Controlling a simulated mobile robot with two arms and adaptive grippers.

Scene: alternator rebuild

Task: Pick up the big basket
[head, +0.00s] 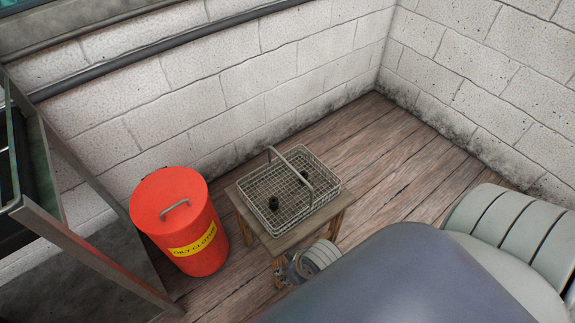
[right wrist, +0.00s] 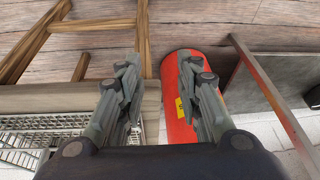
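The big basket (head: 290,190) is a grey wire-mesh basket with a raised hoop handle. It sits on a small wooden stool (head: 240,212), with a few small dark parts inside. Part of it shows at the lower left of the right wrist view (right wrist: 40,122). My right gripper (right wrist: 158,75) is open and empty, its two fingers spread apart, beside the stool and basket and not touching them as far as I can see. My left gripper is not in view.
A red lidded bin (head: 180,225) with a yellow label stands left of the stool; it also shows beyond the fingers in the right wrist view (right wrist: 177,105). A metal-framed bench (head: 95,262) is at the far left. Block walls close the back; wooden floor (head: 395,165) is clear to the right.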

